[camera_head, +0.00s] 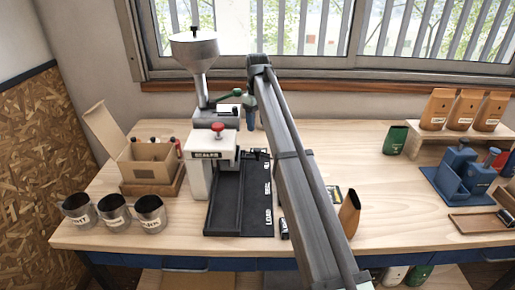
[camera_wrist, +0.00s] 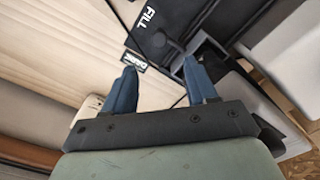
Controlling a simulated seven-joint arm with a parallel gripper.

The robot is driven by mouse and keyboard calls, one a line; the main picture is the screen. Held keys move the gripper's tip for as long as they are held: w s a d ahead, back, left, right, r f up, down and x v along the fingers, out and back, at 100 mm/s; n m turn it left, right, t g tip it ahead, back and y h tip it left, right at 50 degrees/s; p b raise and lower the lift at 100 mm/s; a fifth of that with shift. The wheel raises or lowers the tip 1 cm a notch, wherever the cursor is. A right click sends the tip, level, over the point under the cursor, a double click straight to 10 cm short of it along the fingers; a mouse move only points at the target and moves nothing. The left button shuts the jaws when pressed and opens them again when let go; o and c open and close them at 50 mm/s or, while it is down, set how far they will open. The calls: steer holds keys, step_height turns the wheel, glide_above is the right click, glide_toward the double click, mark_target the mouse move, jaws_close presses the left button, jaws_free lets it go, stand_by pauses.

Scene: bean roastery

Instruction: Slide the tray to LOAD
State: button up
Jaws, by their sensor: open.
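The black track (camera_head: 240,222) lies on the bench, with FILL, SEAL and LOAD written along its right edge from back to front. LOAD (camera_head: 268,217) is at the front end. A dark handle (camera_head: 262,154) stands out near the FILL end; it also shows in the wrist view (camera_wrist: 175,44), beside the FILL lettering. The tray body is mostly hidden under the sealing machine, so I cannot make out its outline. My gripper (camera_head: 250,122) is above the back of the track, partly hidden by my arm. In the wrist view its blue fingers (camera_wrist: 160,85) are open and empty, with the handle beyond their tips.
Three metal cups (camera_head: 115,212) and a cardboard box (camera_head: 148,165) are farther left. A brown pouch (camera_head: 349,213) stands right of my arm.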

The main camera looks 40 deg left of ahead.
mark_target(258, 149)
step_height(258, 149, down, 12)
steer(key=shift+r, duration=0.2)
stand_by(0.4)
jaws_close()
stand_by(0.4)
